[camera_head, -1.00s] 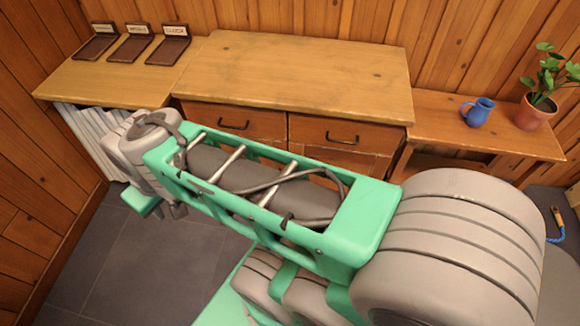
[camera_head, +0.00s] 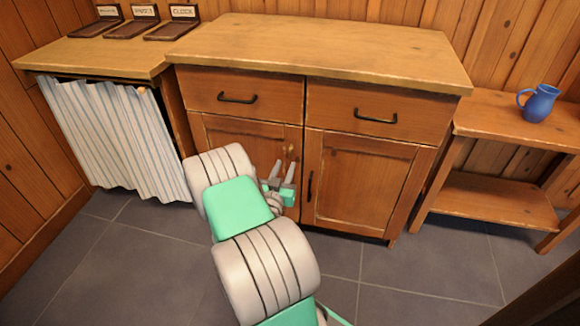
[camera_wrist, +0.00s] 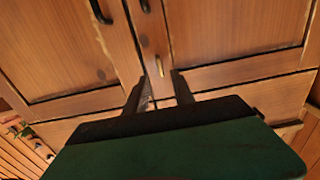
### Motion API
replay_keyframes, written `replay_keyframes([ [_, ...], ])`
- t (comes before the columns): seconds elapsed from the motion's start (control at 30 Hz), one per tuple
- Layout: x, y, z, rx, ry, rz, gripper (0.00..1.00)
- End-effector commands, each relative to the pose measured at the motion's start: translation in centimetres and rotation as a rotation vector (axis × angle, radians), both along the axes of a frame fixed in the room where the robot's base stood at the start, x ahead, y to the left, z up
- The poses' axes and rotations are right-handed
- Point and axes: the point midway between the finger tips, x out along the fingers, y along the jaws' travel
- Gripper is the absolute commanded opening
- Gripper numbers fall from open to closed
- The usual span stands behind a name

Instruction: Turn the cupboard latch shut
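The wooden cupboard (camera_head: 370,187) has two closed-looking doors below two drawers. Its small brass-coloured latch (camera_head: 290,150) sits near the top of the left door, beside the seam between the doors. In the wrist view the latch (camera_wrist: 157,64) shows as a short bar pointing roughly along the seam, just beyond the fingertips. My gripper (camera_head: 282,172) is in front of the left door, just below the latch. In the wrist view its two fingers (camera_wrist: 162,88) are apart with nothing held between them. I cannot tell whether a finger touches the door.
Black handles sit on the drawers (camera_head: 237,98) and on the right door (camera_head: 309,186). A striped curtain (camera_head: 112,138) hangs at left under a counter with several small signs. A low shelf (camera_head: 500,202) with a blue jug (camera_head: 539,103) stands at right. The floor in front is clear.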

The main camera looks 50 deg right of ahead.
Motion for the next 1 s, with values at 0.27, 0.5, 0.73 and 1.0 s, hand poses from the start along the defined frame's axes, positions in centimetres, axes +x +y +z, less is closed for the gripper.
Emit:
replay_keyframes([
  [0.27,1.9,-4.9,0.5,-0.001,-0.005,-0.006,0.3],
  [0.5,2.7,-6.5,0.4,0.0,-0.002,-0.003,0.3],
  [0.73,2.8,-6.5,0.4,0.0,-0.002,-0.003,0.25],
  [1.0,2.8,-6.5,0.4,0.0,-0.002,-0.003,0.03],
])
